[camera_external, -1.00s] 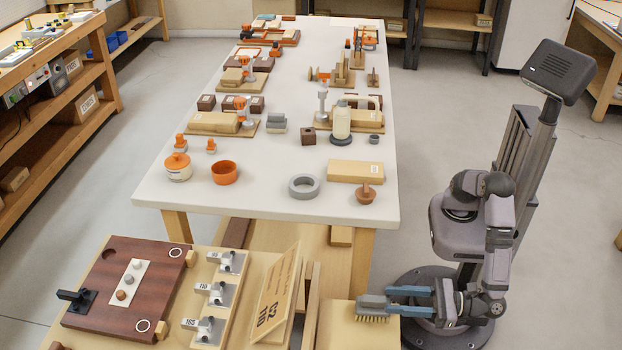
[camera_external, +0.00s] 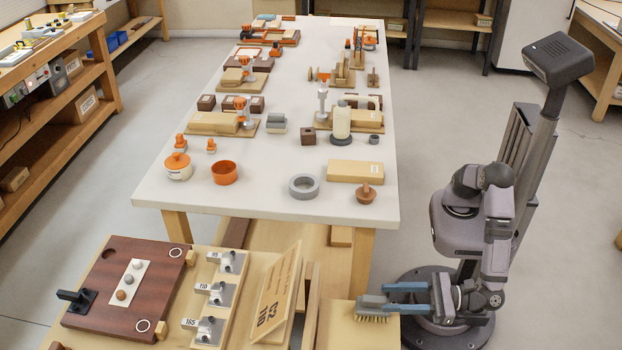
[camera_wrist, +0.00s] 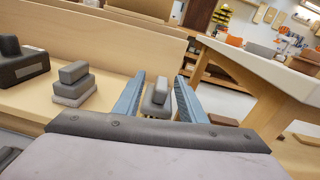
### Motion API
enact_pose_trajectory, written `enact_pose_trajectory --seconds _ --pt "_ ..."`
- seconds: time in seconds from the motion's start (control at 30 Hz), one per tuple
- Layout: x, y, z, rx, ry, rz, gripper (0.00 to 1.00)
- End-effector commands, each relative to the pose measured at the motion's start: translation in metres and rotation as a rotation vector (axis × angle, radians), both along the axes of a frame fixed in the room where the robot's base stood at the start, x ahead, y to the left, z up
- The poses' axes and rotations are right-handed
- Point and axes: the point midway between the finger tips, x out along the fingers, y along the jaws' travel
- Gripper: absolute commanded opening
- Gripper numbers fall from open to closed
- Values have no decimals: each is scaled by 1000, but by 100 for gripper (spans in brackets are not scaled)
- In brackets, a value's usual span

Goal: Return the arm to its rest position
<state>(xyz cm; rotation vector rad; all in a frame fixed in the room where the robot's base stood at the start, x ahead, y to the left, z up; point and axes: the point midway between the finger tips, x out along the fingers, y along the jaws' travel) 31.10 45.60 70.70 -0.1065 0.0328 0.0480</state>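My gripper (camera_external: 386,297) is at the lower right in the external view, low over the small wooden stand beside the bench. Its two blue fingers are spread apart and point left. A brush (camera_external: 372,309) with a grey top and tan bristles stands on the stand at the fingertips. In the wrist view, my gripper (camera_wrist: 160,76) has a gap on both sides of the brush's grey top (camera_wrist: 158,94). The brush shows between the fingers or just beyond them; the exact depth is unclear. The fingers hold nothing.
The wooden stand (camera_external: 350,335) bears the brush. To its left, a leaning wooden panel (camera_external: 278,290) and a fixture board (camera_external: 130,285) fill the lower bench. The white table (camera_external: 270,135) behind carries many parts. Floor (camera_external: 440,180) between the table and my arm is clear.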

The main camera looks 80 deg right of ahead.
Motion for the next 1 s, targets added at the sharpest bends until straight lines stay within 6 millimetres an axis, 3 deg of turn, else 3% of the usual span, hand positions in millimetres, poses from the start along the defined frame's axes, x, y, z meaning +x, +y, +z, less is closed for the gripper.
enact_pose_trajectory --seconds 0.03,0.27,0.4,0.53,0.63,0.77,0.87,1.0 --pt "17 -1 20 -42 12 14 37" --pt "110 -11 84 -438 82 206 37" --pt "155 -36 117 -750 107 367 37" --pt "180 -75 141 -1047 122 529 37" --pt "187 -113 155 -1275 129 669 37" --pt "180 -173 169 -1558 139 874 37" --pt "162 -226 178 -1756 145 1058 37" --pt "120 -301 191 -1976 148 1352 37"
